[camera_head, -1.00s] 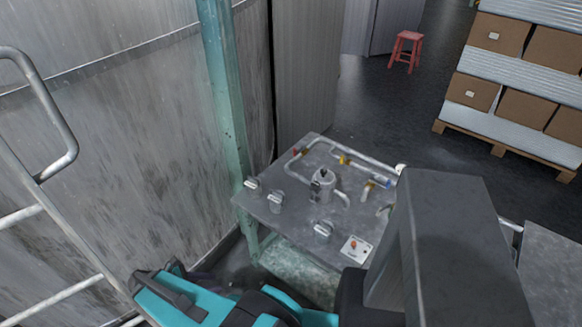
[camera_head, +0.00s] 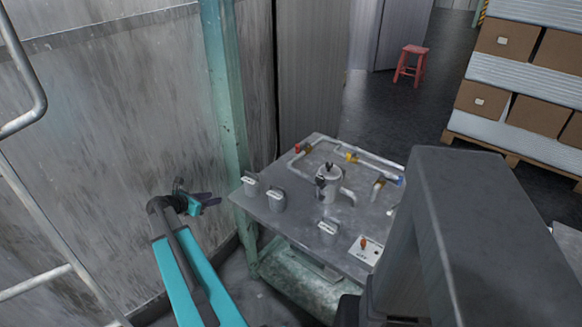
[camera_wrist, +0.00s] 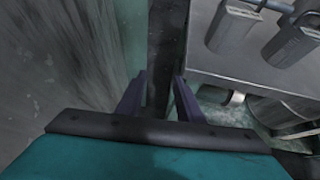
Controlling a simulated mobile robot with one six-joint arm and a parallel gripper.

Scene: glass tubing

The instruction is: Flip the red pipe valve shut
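The red pipe valve (camera_head: 298,148) is a small red piece at the far left corner of the pale tubing (camera_head: 312,150) on the grey table. It is too small to tell how its handle is turned. My gripper (camera_head: 208,200) is left of the table's near left corner, by the wall and the green post, well apart from the valve. In the wrist view my gripper (camera_wrist: 160,78) has its two dark fingers spread with nothing between them. The valve is not in the wrist view.
The grey table (camera_head: 300,222) carries a metal pot (camera_head: 328,183), a yellow valve (camera_head: 351,157), a blue valve (camera_head: 399,181), several grey knobs and a white button box (camera_head: 367,250). A green post (camera_head: 226,110) rises at its left corner. A red stool (camera_head: 411,65) stands behind.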

